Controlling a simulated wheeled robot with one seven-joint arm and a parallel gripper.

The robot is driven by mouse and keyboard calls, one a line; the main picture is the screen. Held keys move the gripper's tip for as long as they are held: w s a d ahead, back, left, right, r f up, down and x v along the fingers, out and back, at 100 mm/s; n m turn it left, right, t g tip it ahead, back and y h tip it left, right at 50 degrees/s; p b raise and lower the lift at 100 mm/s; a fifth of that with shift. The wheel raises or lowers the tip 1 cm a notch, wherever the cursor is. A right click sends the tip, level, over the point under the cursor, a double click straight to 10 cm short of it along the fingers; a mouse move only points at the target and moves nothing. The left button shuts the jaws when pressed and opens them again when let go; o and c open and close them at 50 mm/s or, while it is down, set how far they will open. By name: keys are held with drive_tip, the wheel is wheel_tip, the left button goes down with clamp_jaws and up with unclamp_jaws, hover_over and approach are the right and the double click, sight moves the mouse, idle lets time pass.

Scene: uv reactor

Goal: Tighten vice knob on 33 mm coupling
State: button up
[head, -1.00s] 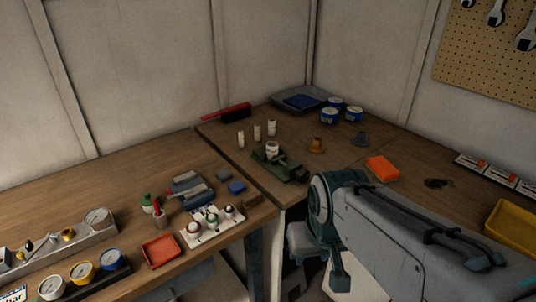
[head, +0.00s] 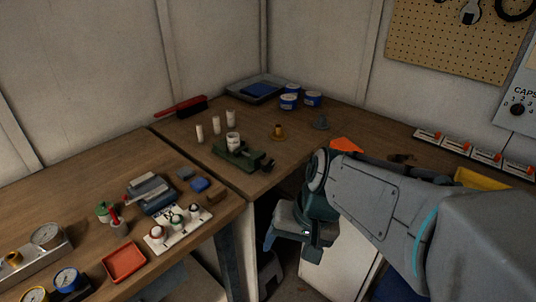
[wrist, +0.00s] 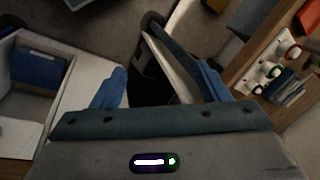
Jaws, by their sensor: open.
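A small green vice (head: 238,155) stands on the back bench near its front edge in the head view. A white coupling (head: 233,140) sits upright in it. The vice's knob (head: 268,164) appears as a dark part at its right end, too small to make out well. My gripper (head: 285,238) hangs below and in front of the bench edge, to the lower right of the vice and apart from it. In the wrist view my gripper (wrist: 160,85) shows two blue fingers spread apart with nothing between them. The vice is not visible there.
Three white cylinders (head: 216,125) stand behind the vice. A brass part (head: 278,132) and a grey one (head: 320,123) stand to its right. A button panel (head: 178,228) and a red tray (head: 124,262) lie on the left bench. An open cabinet (wrist: 35,85) shows in the wrist view.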

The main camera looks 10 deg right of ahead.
drive_tip(key=w+a+f+m+y+b, duration=0.3)
drive_tip(key=w+f+m+y+b, duration=0.2)
drive_tip(key=w+m+y, duration=0.1)
drive_tip(key=m+t+y+b, duration=0.2)
drive_tip(key=m+t+b, duration=0.6)
drive_tip(key=m+t, duration=0.6)
approach(270, 166)
drive_tip(key=shift+m+g, duration=0.5)
drive_tip(key=shift+m, duration=0.1)
drive_tip(key=x, duration=1)
drive_tip(key=shift+w+r, duration=0.35)
drive_tip(key=c, duration=1)
